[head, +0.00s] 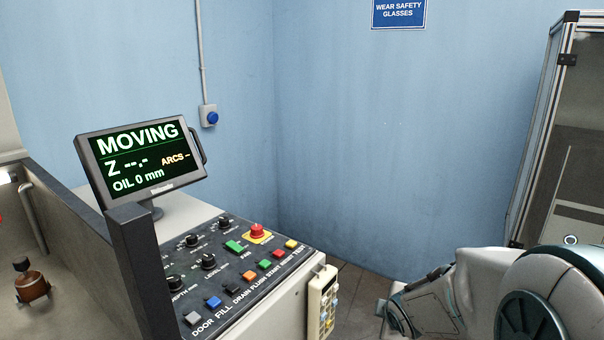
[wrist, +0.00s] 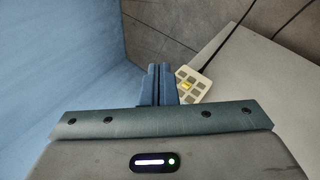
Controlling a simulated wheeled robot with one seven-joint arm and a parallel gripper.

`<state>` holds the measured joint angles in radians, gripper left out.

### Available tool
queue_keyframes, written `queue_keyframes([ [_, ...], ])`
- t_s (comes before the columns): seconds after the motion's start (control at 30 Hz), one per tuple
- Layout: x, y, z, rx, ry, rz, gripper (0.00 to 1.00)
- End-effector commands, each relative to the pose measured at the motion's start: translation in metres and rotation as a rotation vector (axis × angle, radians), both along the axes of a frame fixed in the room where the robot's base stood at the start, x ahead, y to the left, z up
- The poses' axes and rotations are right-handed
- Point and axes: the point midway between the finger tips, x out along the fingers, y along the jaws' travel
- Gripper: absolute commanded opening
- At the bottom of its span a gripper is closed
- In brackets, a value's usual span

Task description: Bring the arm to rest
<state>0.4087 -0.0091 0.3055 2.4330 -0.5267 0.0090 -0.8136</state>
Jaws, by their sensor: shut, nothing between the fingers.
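My gripper (wrist: 158,72) shows in the wrist view with its two fingers together, shut and empty. Beyond the fingertips is a hand-held keypad (wrist: 192,84) on the side of a pale cabinet; I cannot tell the exact distance between them. In the head view, part of my arm (head: 430,300) shows at the lower right, and my gripper is out of that view.
A control panel (head: 222,270) with coloured buttons stands left of centre. Its screen (head: 140,158) reads MOVING and OIL 0 mm. The keypad (head: 322,302) hangs at the panel's right side. A framed glass enclosure (head: 575,150) stands at right. Bare floor (head: 350,285) lies between.

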Motion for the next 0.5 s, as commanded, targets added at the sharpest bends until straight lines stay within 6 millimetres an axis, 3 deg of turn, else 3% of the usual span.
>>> queue_keyframes([
  [0.03,-0.016,0.0,0.03,0.048,0.023,-0.11,0.0],
  [0.2,-0.079,0.006,0.08,0.272,0.119,-0.531,0.0],
  [0.4,-0.15,0.028,0.12,0.522,0.244,-0.918,0.0],
  [0.5,-0.173,0.037,0.13,0.598,0.298,-1.033,0.0],
])
